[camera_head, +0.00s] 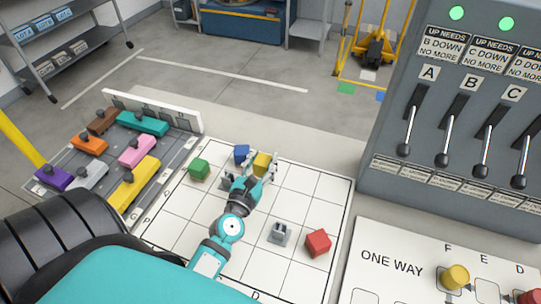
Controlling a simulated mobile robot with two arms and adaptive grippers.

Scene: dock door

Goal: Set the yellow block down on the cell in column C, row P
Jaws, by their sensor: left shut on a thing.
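My left gripper (258,172) is shut on the yellow block (263,161), over the far part of the white grid board (330,192). The fingers hide part of the block, and I cannot tell whether it touches the board. The arm covers several cells and some edge letters. The letters along the board's edges are small and partly hidden, so I cannot make out the cell in column C, row P. My right gripper is not in view.
A blue block (241,152) is just left of the yellow one. A green block (199,168), a grey piece (279,234) and a red block (318,242) stand on the board. A tray of coloured pieces (65,200) lies left; a lever panel (400,179) stands right.

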